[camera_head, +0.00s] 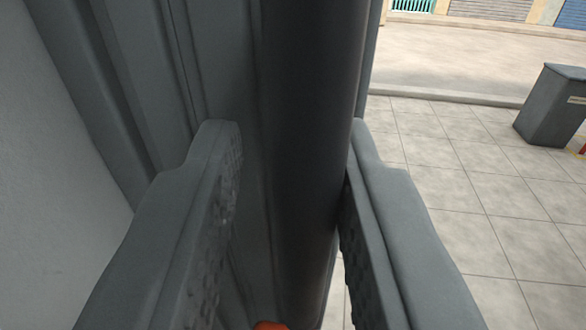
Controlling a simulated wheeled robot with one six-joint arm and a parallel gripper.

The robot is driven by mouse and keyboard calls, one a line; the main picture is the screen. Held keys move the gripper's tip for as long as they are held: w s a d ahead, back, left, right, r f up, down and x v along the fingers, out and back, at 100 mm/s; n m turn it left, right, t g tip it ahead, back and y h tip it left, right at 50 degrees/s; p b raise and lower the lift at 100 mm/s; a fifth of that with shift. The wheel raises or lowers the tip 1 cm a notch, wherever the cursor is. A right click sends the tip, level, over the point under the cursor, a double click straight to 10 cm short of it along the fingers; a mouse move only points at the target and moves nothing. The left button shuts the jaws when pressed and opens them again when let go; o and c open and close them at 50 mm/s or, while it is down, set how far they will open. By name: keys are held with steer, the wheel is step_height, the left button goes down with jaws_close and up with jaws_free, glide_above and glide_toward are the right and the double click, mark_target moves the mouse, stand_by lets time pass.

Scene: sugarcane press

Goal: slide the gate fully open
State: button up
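The gate (150,60) is a grey ribbed metal panel filling the upper left and middle. A thick dark vertical bar (308,110) stands along its right edge. My gripper (291,128) is open, with one finger on each side of the bar. The right finger's pad looks very close to the bar or touching it; I cannot tell which. A gap shows between the left finger and the bar. The lower parts of the panel are hidden behind my fingers.
A plain grey wall (50,170) is at the left. Right of the bar is open tiled pavement (470,210). A dark grey bin-like box (550,108) stands on it at the far right. A road and shutters lie beyond.

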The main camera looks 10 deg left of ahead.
stand_by(0.3)
steer(key=s+d, duration=0.2)
steer(key=s, duration=1.5)
steer(key=shift+d, duration=0.4)
steer(key=shift+s, duration=0.15)
steer(key=s+d+r+h, duration=0.1)
steer(key=s+d+r, duration=0.25)
steer(key=s, duration=0.65)
steer(key=s+d+r+m, duration=0.15)
steer(key=s+d, duration=0.25)
steer(key=s, duration=0.7)
steer(key=s+d+r+h, duration=0.1)
steer(key=s+d+r, duration=0.3)
steer(key=s, duration=0.6)
steer(key=s+d+f, duration=0.1)
steer(key=s, duration=0.5)
steer(key=s+d+f, duration=0.1)
steer(key=s+f, duration=0.1)
steer(key=s, duration=0.4)
steer(key=shift+s+d+h, duration=0.35)
steer(key=shift+s+h, duration=0.05)
